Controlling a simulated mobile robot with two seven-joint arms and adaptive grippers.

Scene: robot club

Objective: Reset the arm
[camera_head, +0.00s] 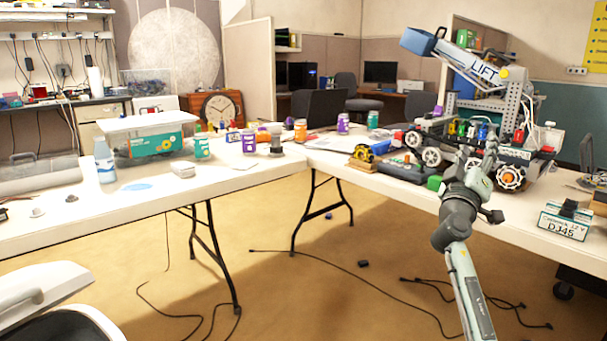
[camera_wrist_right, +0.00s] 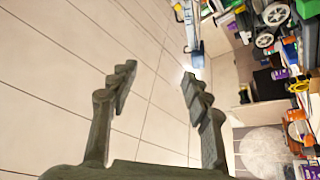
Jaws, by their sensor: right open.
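My right arm reaches up from the bottom right of the head view. My right gripper (camera_head: 487,150) is in front of the wheeled robot (camera_head: 480,115) with the LIFT arm on the right table; whether they touch cannot be told. In the right wrist view the two fingers of the right gripper (camera_wrist_right: 160,88) are spread wide with nothing between them. A tiled ceiling fills the space behind them there. My left gripper is not in view.
Two white tables meet in a corner. The left table (camera_head: 60,215) carries a lidded bin (camera_head: 150,147), a bottle (camera_head: 104,160) and several jars. A DJ45 plate box (camera_head: 563,220) stands near the right table's front edge. Cables (camera_head: 350,300) lie on the floor between the tables.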

